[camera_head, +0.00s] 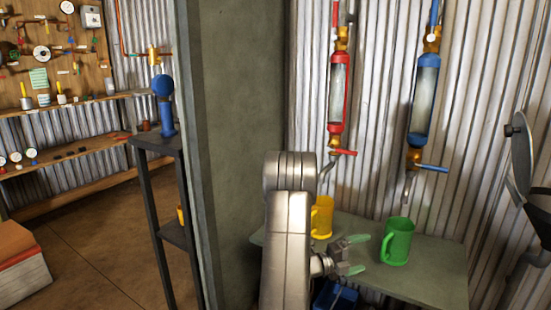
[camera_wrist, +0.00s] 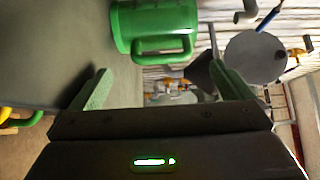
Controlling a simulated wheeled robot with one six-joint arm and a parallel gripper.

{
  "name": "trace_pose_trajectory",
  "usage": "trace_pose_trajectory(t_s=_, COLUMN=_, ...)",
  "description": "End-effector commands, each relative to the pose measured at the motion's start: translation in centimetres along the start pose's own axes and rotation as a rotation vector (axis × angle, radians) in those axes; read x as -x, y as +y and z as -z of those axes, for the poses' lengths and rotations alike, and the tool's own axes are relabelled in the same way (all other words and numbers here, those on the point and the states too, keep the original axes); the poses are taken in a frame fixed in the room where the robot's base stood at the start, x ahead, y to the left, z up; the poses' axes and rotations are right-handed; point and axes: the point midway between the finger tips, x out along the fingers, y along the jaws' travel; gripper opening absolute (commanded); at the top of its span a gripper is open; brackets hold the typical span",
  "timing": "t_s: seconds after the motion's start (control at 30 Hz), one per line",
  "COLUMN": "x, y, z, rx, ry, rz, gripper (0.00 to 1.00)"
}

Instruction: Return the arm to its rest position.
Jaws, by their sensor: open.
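My gripper (camera_head: 352,256) is open and empty in the head view, in front of the grey-green shelf (camera_head: 430,272). Its two green fingertips are apart, and they also show in the wrist view (camera_wrist: 165,88). A green mug (camera_head: 397,242) stands upright on the shelf, just right of the fingertips and not held. In the wrist view the green mug (camera_wrist: 160,24) lies beyond the fingers, turned sideways by the camera. A yellow mug (camera_head: 322,217) stands on the shelf behind my arm, which partly hides it.
A red-framed tube (camera_head: 338,95) and a blue-framed tube (camera_head: 424,95) with spouts hang on the corrugated wall above the mugs. A grey pillar (camera_head: 240,130) stands left of my arm. A dark stand (camera_head: 160,140) with a blue object is farther left. A dark round piece (camera_head: 522,150) juts in at right.

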Motion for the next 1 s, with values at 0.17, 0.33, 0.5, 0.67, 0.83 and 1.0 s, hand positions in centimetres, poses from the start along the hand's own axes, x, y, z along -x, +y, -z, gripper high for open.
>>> trace_pose_trajectory(t_s=0.17, x=-3.7, y=0.2, z=0.1, rx=-0.002, ry=0.004, rz=0.001, gripper=1.00)
trace_pose_trajectory(t_s=0.33, x=-6.7, y=0.2, z=0.1, rx=-0.002, ry=0.003, rz=0.001, gripper=1.00)
trace_pose_trajectory(t_s=0.5, x=-8.3, y=-0.2, z=0.1, rx=0.000, ry=0.001, rz=0.001, gripper=1.00)
trace_pose_trajectory(t_s=0.67, x=-8.2, y=-0.5, z=0.0, rx=0.001, ry=0.000, rz=0.000, gripper=1.00)
trace_pose_trajectory(t_s=0.83, x=-8.2, y=-0.4, z=0.0, rx=0.001, ry=0.000, rz=0.000, gripper=1.00)
trace_pose_trajectory(t_s=1.0, x=-8.2, y=-0.3, z=0.0, rx=0.001, ry=0.000, rz=0.000, gripper=1.00)
